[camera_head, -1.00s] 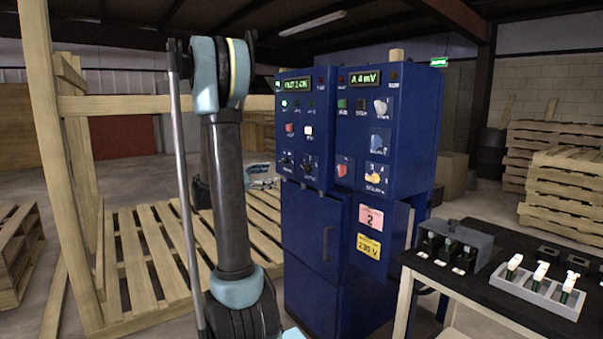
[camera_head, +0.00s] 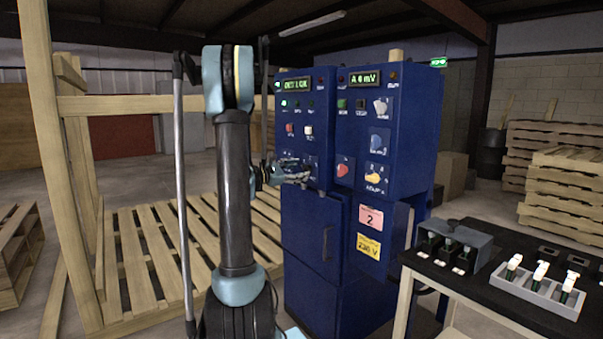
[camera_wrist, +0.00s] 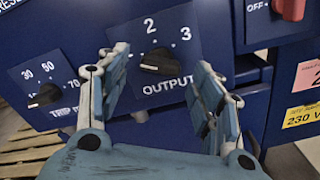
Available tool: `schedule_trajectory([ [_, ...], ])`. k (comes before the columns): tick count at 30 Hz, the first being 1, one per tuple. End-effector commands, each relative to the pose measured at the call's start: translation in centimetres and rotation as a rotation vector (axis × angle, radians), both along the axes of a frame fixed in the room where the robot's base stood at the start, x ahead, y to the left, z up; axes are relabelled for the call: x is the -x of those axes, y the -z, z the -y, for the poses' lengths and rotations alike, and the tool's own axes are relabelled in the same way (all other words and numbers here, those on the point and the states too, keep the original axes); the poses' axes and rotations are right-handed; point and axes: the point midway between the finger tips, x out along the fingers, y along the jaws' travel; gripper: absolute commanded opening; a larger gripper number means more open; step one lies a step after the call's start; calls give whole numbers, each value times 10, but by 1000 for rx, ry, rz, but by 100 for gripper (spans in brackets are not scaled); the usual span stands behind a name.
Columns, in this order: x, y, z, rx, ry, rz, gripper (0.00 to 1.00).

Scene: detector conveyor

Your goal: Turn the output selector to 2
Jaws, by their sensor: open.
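The output selector (camera_wrist: 160,62) is a black knob on a blue square plate marked OUTPUT in the wrist view. The numbers 2, above it, and 3, at its upper right, can be read; a pale mark on the knob faces left. My gripper (camera_wrist: 163,58) is open, with one finger on each side of the knob; contact cannot be told. In the head view my gripper (camera_head: 295,174) is at the lower part of the blue cabinet's (camera_head: 312,230) left panel and hides the selector there.
The TRIP knob (camera_wrist: 46,95) is left of the selector, and a red OFF switch (camera_wrist: 290,8) is at the upper right. A black table (camera_head: 480,285) with a grey rack (camera_head: 540,290) stands right of the cabinet. Wooden pallets (camera_head: 150,255) lie on the left.

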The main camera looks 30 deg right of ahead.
Motion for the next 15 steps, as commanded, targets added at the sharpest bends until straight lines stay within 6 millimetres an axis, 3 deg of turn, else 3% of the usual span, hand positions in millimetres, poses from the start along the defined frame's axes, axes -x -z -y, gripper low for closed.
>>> schedule_trajectory([
  [6, -2, 0, 21, 0, 1, 0, 60],
  [15, -2, 0, 25, 0, -1, 0, 60],
])
